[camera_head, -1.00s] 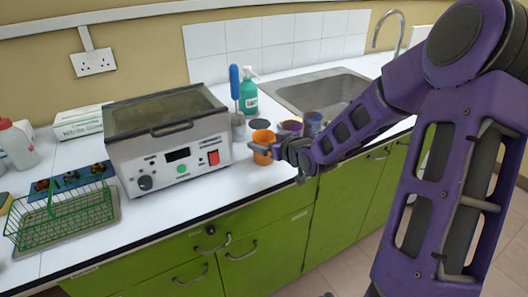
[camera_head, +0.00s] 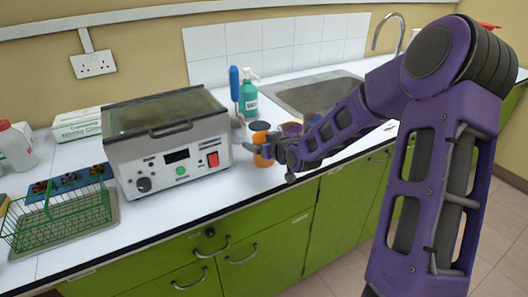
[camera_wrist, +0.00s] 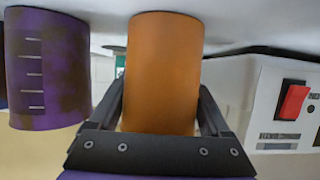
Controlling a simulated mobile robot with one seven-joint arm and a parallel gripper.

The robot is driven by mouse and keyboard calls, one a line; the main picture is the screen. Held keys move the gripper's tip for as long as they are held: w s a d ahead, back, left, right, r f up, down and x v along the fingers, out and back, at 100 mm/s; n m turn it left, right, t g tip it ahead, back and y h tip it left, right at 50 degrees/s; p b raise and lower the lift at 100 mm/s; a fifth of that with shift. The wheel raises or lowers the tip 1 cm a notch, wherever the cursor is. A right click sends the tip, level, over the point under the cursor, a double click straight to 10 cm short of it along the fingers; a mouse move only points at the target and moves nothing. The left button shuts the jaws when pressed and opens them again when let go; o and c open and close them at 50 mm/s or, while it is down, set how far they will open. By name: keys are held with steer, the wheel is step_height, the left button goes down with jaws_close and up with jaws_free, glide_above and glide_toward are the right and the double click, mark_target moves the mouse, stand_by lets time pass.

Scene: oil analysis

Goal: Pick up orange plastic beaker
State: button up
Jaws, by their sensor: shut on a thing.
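The orange plastic beaker (camera_head: 263,138) stands near the front edge of the white counter, right of the grey bath machine. My gripper (camera_head: 265,150) reaches it from the right and partly hides it. In the wrist view the orange beaker (camera_wrist: 163,65) fills the middle, with a finger of my gripper (camera_wrist: 161,105) on each side of it. The jaws are shut on it. I cannot tell whether its base is clear of the counter.
A purple beaker (camera_wrist: 45,70) with white marks stands close beside it. The bath machine (camera_head: 165,150) with a red switch (camera_wrist: 294,101) is on the other side.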

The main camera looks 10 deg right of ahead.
steer(key=shift+c, duration=0.9)
steer(key=shift+r, duration=0.2)
